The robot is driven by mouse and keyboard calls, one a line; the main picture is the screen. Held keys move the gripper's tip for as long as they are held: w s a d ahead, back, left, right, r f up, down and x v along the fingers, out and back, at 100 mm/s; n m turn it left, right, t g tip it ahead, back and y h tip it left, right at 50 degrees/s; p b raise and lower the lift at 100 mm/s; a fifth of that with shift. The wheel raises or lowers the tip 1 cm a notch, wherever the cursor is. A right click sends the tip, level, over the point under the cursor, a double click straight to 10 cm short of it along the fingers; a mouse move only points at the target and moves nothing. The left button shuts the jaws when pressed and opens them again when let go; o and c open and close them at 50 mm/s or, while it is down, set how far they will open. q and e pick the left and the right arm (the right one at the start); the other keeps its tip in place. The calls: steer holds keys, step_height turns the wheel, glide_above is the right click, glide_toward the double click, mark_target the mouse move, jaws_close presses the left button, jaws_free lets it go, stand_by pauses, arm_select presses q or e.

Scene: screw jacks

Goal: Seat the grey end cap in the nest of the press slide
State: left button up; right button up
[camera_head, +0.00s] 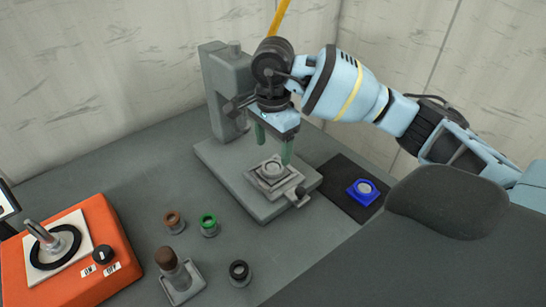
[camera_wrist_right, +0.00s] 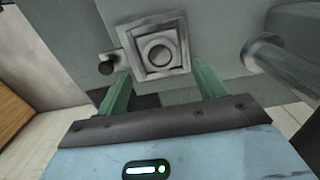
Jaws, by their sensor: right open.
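The press slide (camera_head: 250,182) carries a square grey nest plate with a small side knob. A round grey piece (camera_head: 272,168), which looks like the end cap, sits in the middle of the nest; in the right wrist view it shows as a ring (camera_wrist_right: 158,53) inside the square frame (camera_wrist_right: 128,35). I cannot tell whether it is level or fully down. My right gripper (camera_head: 273,145) is open, its green fingers pointing down above the nest. In the wrist view its fingers (camera_wrist_right: 162,82) stand apart with nothing between them. My left gripper is not in view.
The grey press column (camera_head: 222,85) stands behind the slide. A blue holder with a grey disc (camera_head: 364,188) lies on a dark mat at the right. Brown, green and black rings (camera_head: 208,224), a brown-topped plunger (camera_head: 172,268) and an orange switch box (camera_head: 95,265) stand at the front left.

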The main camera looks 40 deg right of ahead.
mark_target(273, 168)
step_height(273, 168, up, 7)
steer(key=shift+f, duration=0.2)
steer(key=shift+f, duration=0.1)
stand_by(0.5)
